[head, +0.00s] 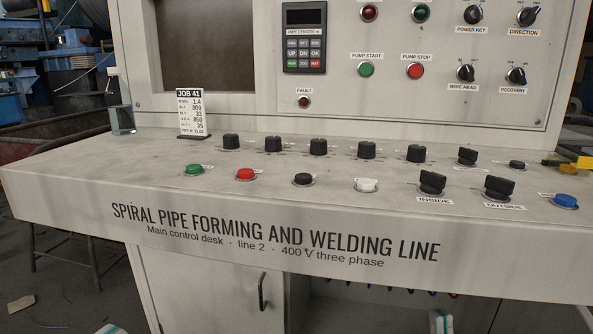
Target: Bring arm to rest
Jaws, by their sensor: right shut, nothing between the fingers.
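My left gripper itself does not show.
The control desk (60,178) spans the view, with green (194,170), red (245,174), black, white (366,185) and blue (565,201) buttons and several black knobs. A job card (193,112) stands upright on it. A cabinet door handle (262,291) is below.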

